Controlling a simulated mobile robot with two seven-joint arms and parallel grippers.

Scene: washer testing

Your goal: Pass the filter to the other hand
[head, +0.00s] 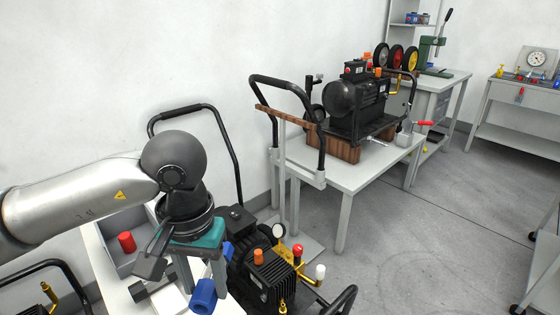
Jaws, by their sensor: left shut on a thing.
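My left gripper (202,284) reaches in from the left and points down over the white table at the lower left. It is shut on a blue cylindrical part (203,298), which looks like the filter. The part sits between the grey fingertips near the bottom edge of the picture, and the fingers hide some of it. My right gripper is not in view.
A black compressor (262,275) with an orange cap and a gauge stands close to the right of the gripper. A red cylinder (126,242) is at the left. Another compressor (352,104) is on a white table (352,182).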

